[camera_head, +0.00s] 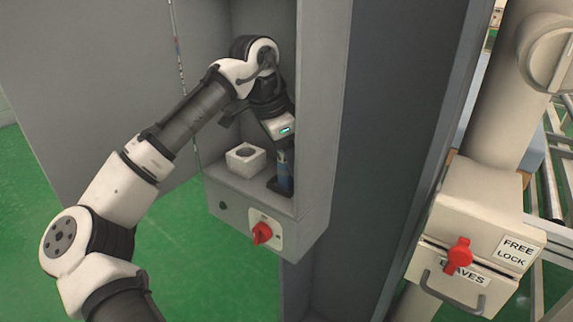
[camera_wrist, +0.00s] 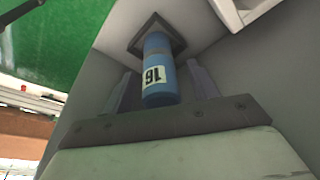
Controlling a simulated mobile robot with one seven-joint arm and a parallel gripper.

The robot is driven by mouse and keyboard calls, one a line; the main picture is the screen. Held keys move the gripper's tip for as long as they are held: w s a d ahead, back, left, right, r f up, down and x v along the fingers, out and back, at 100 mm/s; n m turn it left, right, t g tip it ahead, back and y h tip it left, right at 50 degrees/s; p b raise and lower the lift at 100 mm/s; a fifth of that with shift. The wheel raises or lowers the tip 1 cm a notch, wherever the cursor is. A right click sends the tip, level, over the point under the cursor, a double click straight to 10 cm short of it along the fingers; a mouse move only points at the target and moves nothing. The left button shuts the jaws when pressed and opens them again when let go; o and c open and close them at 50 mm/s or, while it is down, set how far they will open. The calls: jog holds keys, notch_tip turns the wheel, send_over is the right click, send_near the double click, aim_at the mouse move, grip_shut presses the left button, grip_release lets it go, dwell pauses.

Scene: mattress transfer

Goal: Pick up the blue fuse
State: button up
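The blue fuse (camera_head: 285,178) stands upright in a dark square socket on the ledge of the grey cabinet. My gripper (camera_head: 284,151) is directly above the fuse in the head view. In the wrist view my gripper (camera_wrist: 161,72) is open, with one finger on each side of the fuse. A narrow gap shows between the fuse and each finger. The fingertips are hard to make out in the head view.
A white block with a round hole (camera_head: 246,158) stands on the ledge left of the fuse. A red rotary switch (camera_head: 262,233) is on the cabinet's front below. Cabinet walls (camera_head: 322,110) stand close around my wrist. A beige machine (camera_head: 470,235) is at the right.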

jog(key=c, duration=1.1)
jog(key=shift+r, duration=0.1)
